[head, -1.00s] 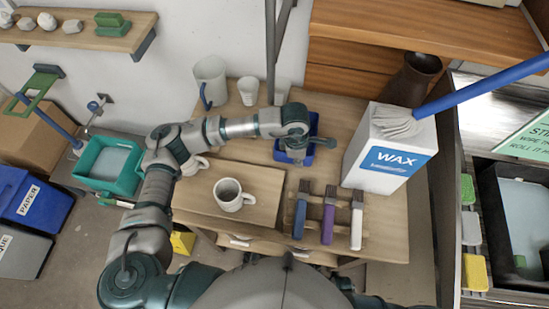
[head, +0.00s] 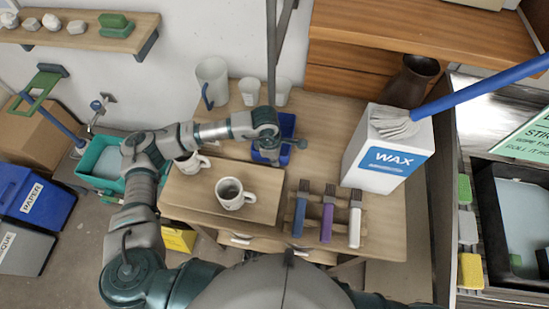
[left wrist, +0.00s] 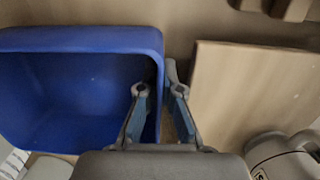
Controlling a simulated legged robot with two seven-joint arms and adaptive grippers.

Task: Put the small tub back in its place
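The small tub is a blue open-topped tub (head: 287,124) near the middle of the table, behind and to the right of a raised wooden board (head: 212,210). My left gripper (head: 268,150) is over it and partly hides it. In the left wrist view the tub (left wrist: 70,95) looks empty. Its side wall passes between the two fingers of my left gripper (left wrist: 158,92), one finger inside and one outside. Whether the tub is clear of the tabletop is hard to tell. My right gripper is not in view.
White mugs (head: 233,196) stand on and by the board. Brushes (head: 328,215) lie on a rack to its right. A wax box (head: 388,160) stands at the right; a pitcher (head: 212,80) and cups stand at the back. A teal bucket (head: 103,160) is left of the table.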

